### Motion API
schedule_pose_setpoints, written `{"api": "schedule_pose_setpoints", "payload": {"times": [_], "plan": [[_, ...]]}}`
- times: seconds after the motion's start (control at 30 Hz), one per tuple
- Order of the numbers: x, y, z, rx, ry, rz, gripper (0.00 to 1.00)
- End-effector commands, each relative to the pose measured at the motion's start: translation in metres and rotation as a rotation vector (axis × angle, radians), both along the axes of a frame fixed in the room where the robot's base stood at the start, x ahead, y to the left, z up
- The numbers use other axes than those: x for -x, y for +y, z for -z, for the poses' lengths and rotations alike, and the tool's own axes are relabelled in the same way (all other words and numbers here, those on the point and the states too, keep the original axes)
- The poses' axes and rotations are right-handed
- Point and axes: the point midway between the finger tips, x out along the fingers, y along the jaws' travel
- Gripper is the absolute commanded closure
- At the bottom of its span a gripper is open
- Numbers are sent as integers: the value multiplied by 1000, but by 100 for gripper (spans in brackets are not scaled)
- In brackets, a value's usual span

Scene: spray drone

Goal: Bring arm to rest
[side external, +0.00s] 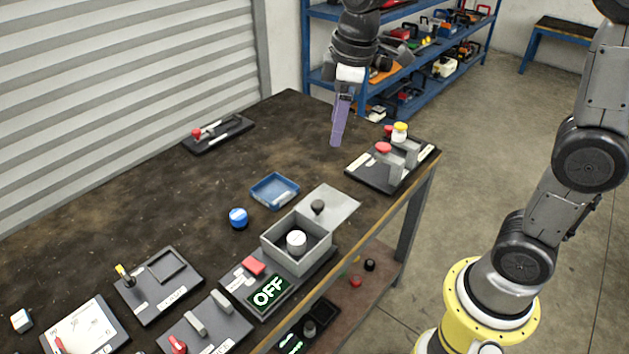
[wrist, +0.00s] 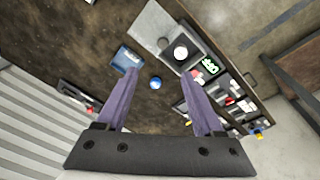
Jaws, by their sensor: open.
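My gripper (side external: 337,138) hangs above the far right part of the dark workbench (side external: 150,215), fingers pointing down. In the wrist view my gripper (wrist: 156,88) shows two purple fingers spread apart with nothing between them at the tips. The bench surface, a blue ball (wrist: 155,83) and a blue tray (wrist: 126,60) show far below, beyond the fingers. My gripper touches nothing that I can see.
A grey box (side external: 297,243) with a white-topped item inside stands at the bench's front edge beside an OFF display (side external: 268,291). A black stand with red and yellow knobs (side external: 392,165) is near the gripper. Blue shelving (side external: 430,60) stands behind.

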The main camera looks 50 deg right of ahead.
Motion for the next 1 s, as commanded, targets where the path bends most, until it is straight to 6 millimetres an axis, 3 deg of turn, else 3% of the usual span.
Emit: {"api": "schedule_pose_setpoints", "payload": {"times": [0.1,0.3,0.47,0.6,0.73,1.0], "plan": [[40,-7,-24,-13,-87,54,31],[106,-16,-36,-51,-212,194,31],[154,-20,-24,-99,-293,331,31],[183,-22,-3,-144,-329,454,31],[194,-22,19,-176,-310,560,31],[191,-22,17,-198,-317,615,31]]}}
